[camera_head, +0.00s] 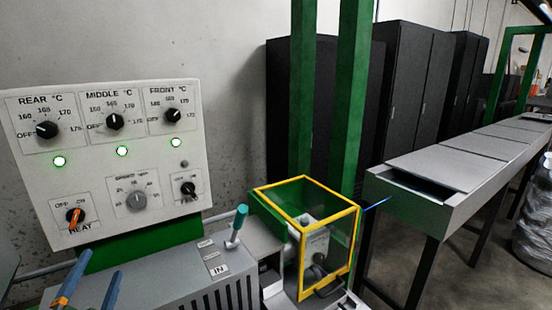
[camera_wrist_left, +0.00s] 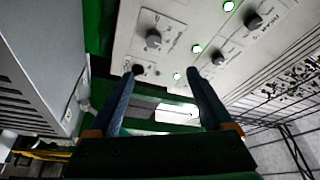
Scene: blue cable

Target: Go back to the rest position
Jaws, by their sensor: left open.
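My left gripper (camera_head: 100,264) is at the bottom left of the head view, in front of the lower part of the white control panel (camera_head: 190,105). Its two blue fingers stand apart with nothing between them. In the left wrist view the open fingers (camera_wrist_left: 160,74) point toward the panel's knobs and lit green lamps. The orange-marked HEAT switch (camera_head: 75,216) is just above the gripper in the head view. A short blue cable (camera_head: 377,204) sticks out at the right of the yellow-framed guard box (camera_head: 304,236). My right gripper is not in view.
A grey machine housing (camera_head: 190,275) with a teal-handled lever (camera_head: 238,222) stands right of the gripper. A long grey trough (camera_head: 450,170) runs off to the right. Black cabinets (camera_head: 410,90) stand behind, beside green posts (camera_head: 350,100).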

